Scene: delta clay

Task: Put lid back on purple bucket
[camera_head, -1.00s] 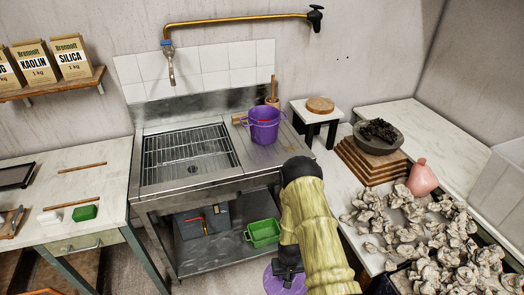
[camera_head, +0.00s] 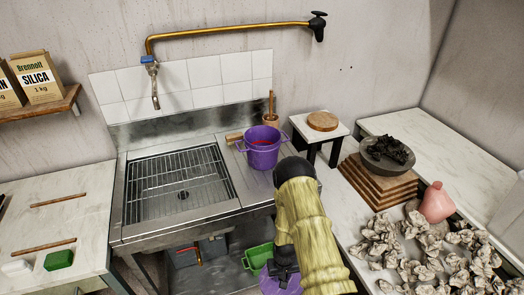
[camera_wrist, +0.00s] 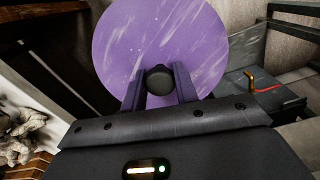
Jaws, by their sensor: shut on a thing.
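The purple bucket (camera_head: 263,150) stands upright and open on the steel drainboard right of the sink, with something red visible inside. The round purple lid (camera_wrist: 160,42) fills the upper middle of the wrist view. My gripper (camera_wrist: 159,82) is shut on the lid's dark round knob, with one finger on each side. In the head view the lid (camera_head: 275,287) shows only in part at the bottom edge, below and in front of the bucket. My arm and gripper hide the rest of it.
A green basin (camera_head: 257,257) sits on the shelf under the sink, left of my gripper. Clay lumps (camera_head: 400,250) cover the right table.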

